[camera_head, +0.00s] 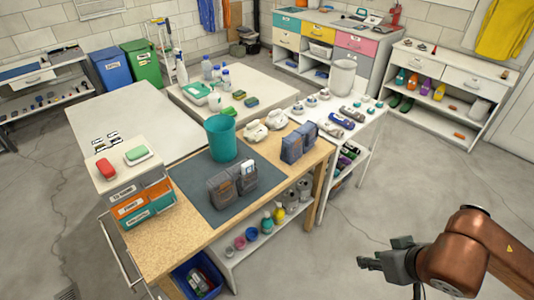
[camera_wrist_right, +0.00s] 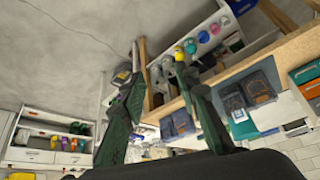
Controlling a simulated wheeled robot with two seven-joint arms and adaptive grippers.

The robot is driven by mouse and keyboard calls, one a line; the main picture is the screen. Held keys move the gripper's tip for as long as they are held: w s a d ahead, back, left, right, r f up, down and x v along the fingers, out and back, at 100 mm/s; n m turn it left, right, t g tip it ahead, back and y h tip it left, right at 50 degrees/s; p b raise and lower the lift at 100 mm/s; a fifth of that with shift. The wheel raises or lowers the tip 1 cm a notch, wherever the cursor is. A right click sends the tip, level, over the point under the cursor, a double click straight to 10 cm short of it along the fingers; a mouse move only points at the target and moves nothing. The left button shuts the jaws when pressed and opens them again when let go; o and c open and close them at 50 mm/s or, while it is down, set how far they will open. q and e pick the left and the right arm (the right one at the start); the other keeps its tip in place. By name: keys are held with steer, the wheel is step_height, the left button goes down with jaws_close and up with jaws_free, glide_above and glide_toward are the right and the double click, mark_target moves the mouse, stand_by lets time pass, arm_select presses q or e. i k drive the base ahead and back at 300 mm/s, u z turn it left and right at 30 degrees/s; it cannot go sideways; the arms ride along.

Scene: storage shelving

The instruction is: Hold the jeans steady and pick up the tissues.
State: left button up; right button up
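Two grey-blue pocket-like fabric holders, which may be the jeans, stand side by side on the dark mat: the left one (camera_head: 220,188) and the right one (camera_head: 243,183). A small white packet (camera_head: 248,168), possibly the tissues, sticks up from the right holder. My right gripper (camera_head: 378,256) is open and empty over the floor, well right of the table. Its spread fingers show in the wrist view (camera_wrist_right: 158,88). My left gripper is out of view.
A teal bin (camera_head: 221,138) stands behind the holders. Two blue pouches (camera_head: 291,147) stand at the table's right end. A drawer box (camera_head: 143,200) is at the left. The wooden table edge (camera_head: 235,228) and lower shelf lie in front. The floor at right is clear.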

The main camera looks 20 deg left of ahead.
mark_target(247, 168)
steer(key=u, duration=0.95)
steer(key=i, duration=1)
steer(key=u, duration=0.05)
